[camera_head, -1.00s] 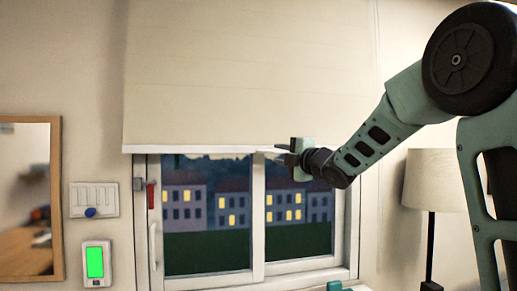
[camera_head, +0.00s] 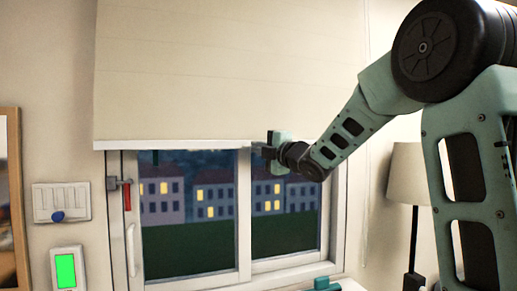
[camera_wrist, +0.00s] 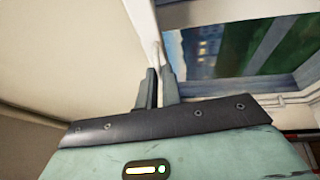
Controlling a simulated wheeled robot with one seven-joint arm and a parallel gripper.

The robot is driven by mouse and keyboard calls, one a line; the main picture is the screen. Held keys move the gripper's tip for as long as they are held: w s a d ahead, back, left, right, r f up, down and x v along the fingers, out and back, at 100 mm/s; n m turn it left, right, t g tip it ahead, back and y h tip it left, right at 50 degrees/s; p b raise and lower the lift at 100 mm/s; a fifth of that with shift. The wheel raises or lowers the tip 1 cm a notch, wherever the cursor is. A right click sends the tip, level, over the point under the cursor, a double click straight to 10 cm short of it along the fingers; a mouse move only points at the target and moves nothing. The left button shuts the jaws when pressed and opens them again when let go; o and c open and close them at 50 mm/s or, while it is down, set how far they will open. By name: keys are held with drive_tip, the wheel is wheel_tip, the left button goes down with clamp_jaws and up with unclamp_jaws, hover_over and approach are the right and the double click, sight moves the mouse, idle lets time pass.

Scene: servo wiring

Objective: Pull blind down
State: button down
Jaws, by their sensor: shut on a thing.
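The cream blind (camera_head: 230,70) hangs over the upper part of the window (camera_head: 215,210). Its pale bottom bar (camera_head: 175,144) lies across the upper window frame, and the lower panes show below it. My gripper (camera_head: 262,147) is at the right part of the bottom bar. In the wrist view, the two fingers (camera_wrist: 159,85) are close together with the edge of the blind (camera_wrist: 75,60) between their tips. The gripped spot itself is small and partly hidden by the fingers.
A window handle (camera_head: 131,250) and a red-handled latch (camera_head: 127,197) are on the left frame. A switch panel (camera_head: 62,202) and a green-screened device (camera_head: 66,270) are on the left wall. A lamp (camera_head: 408,175) stands at right, behind my arm.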

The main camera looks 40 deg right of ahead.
wheel_tip(320, 180, down, 48)
drive_tip(key=b, duration=4.9)
drive_tip(key=shift+b, duration=0.4)
drive_tip(key=c, duration=1.6)
unclamp_jaws()
drive_tip(key=shift+o, duration=0.2)
drive_tip(key=shift+r, duration=0.1)
drive_tip(key=s+d+f+p, duration=0.2)
drive_tip(key=s, duration=1.5)
drive_tip(key=shift+f, duration=0.1)
